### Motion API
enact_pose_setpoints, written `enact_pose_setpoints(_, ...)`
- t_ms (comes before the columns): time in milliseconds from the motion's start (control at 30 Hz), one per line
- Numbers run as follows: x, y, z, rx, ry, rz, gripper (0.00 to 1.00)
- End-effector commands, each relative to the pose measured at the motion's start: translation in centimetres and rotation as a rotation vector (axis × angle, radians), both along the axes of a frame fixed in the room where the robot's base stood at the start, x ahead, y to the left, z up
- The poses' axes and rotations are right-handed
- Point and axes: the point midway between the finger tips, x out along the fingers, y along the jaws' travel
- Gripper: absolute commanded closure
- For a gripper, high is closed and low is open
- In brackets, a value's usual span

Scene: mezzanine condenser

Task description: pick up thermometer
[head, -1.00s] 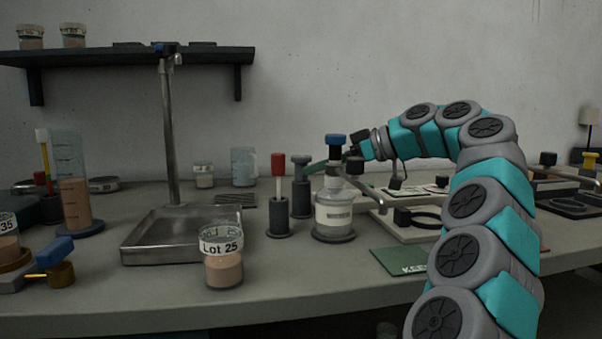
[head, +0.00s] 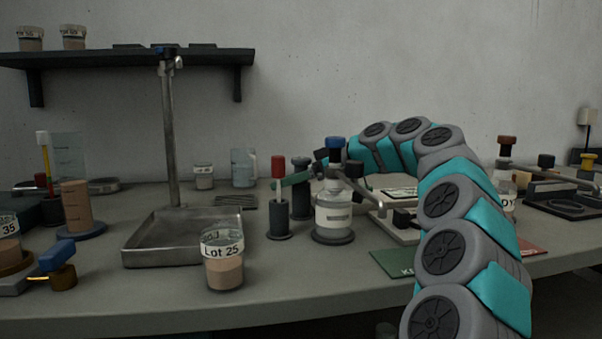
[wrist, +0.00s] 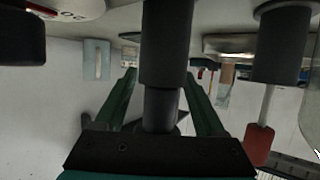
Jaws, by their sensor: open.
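A dark-capped piece (head: 301,162) stands upright in a dark round holder (head: 300,203) at mid-table. Beside it on the left, a red-capped piece (head: 278,168) with a pale stem stands in a similar holder; it also shows at the right of the inverted wrist view (wrist: 259,140). I cannot tell for certain which is the thermometer. My gripper (head: 292,180) is open, its green fingers reaching left at the dark-capped piece. In the wrist view the fingers (wrist: 160,85) lie on either side of that piece's narrow grey part (wrist: 161,108). The palm hides its end.
A blue-capped bottle (head: 333,212) stands close in front of my wrist. A labelled jar (head: 224,268) is at the table's front, before a metal tray stand (head: 160,250). A green mat (head: 393,262) lies right of the bottle. A glass beaker (head: 243,168) stands behind.

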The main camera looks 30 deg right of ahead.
Motion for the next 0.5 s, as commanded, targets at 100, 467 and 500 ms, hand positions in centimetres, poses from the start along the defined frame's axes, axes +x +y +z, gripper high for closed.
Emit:
enact_pose_setpoints(100, 0.1, 0.09, -0.07, 0.0, 0.0, 0.0, 0.28)
enact_pose_setpoints(467, 0.1, 0.07, -0.08, 0.0, 0.0, 0.0, 0.57)
enact_pose_setpoints(500, 0.1, 0.07, -0.08, 0.0, 0.0, 0.0, 0.62)
